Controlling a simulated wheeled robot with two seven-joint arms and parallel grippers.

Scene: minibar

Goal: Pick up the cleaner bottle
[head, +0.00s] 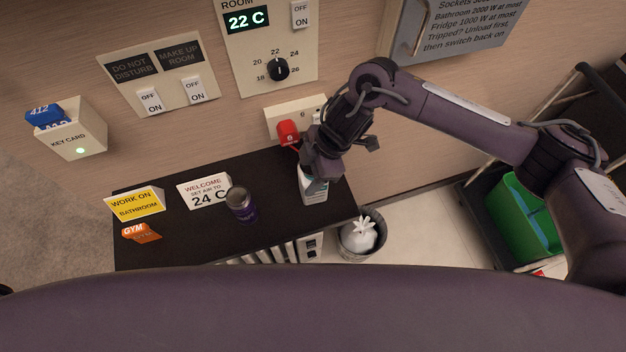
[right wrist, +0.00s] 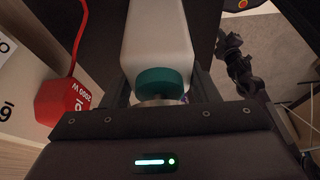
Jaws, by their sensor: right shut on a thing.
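The cleaner bottle (head: 313,189) is white and stands at the right end of the dark counter in the head view, its top hidden by my right gripper. In the right wrist view the white bottle (right wrist: 157,40) with a teal cap (right wrist: 163,82) lies between the two fingers. My right gripper (head: 318,172) is shut on the bottle near its top; it also shows in the right wrist view (right wrist: 165,90). I cannot tell whether the bottle's base touches the counter. My left gripper is not in view.
A purple can (head: 241,206) and a welcome card (head: 204,190) stand left of the bottle on the counter (head: 170,250). A red plug (head: 288,132) sits in the wall socket close behind my gripper. A bin (head: 360,238) stands below the counter's right end.

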